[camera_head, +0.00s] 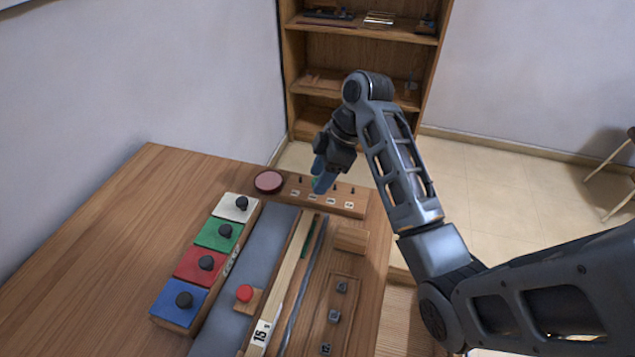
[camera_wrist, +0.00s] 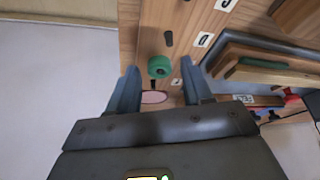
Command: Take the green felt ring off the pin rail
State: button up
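The green felt ring (camera_wrist: 159,66) shows in the wrist view between and just ahead of my two fingertips, at a dark pin of the pin rail. In the head view only a sliver of green shows beside my fingers. The wooden pin rail (camera_head: 350,209) lies along the far edge of the table, with dark pins and white labels. My gripper (camera_head: 319,182) points down over the rail. In the wrist view its blue fingers stand apart on either side of the ring, with gaps showing. Whether a finger touches the ring cannot be told.
A round pink pad (camera_head: 268,181) lies left of the rail. A row of coloured blocks with black knobs (camera_head: 224,232), a grey strip (camera_head: 262,240) and a wooden block (camera_head: 351,239) are nearer. The table (camera_head: 95,235) is clear at left. A shelf (camera_head: 360,85) stands behind.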

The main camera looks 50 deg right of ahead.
grip_shut()
jog(key=shift+r, duration=0.1)
dwell(0.3)
notch_tip(320, 180, up, 5)
jog(key=shift+f+p, duration=0.2)
jog(key=shift+p, duration=0.7)
jog(key=s+d+r+p, duration=0.6)
jog(key=s+d, duration=0.1)
jog(key=d, duration=0.2)
jog(key=shift+d, duration=0.2)
